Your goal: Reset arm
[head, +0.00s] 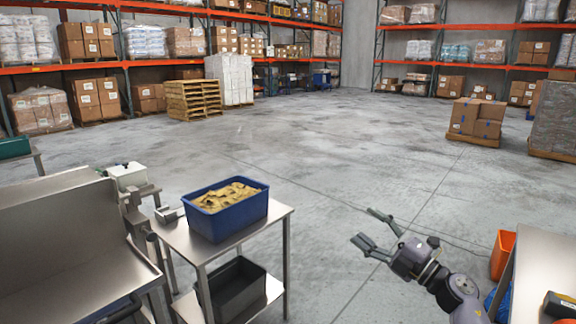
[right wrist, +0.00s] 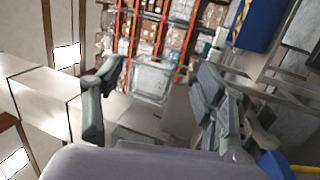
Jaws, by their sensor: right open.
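My right gripper (head: 376,232) is open and empty. It is held over the bare concrete floor in the lower right of the head view, with its arm coming in from the lower right corner. Its fingers point left and are spread apart. In the right wrist view the open fingers (right wrist: 150,105) frame only distant racks, with nothing between them. My left gripper is not in view.
A steel cart (head: 281,218) carries a blue bin (head: 232,219) of tan pieces, left of my gripper, with a dark bin (head: 236,292) below. A steel table (head: 545,265) and orange bin (head: 502,255) stand at right. Loaded racks line the back.

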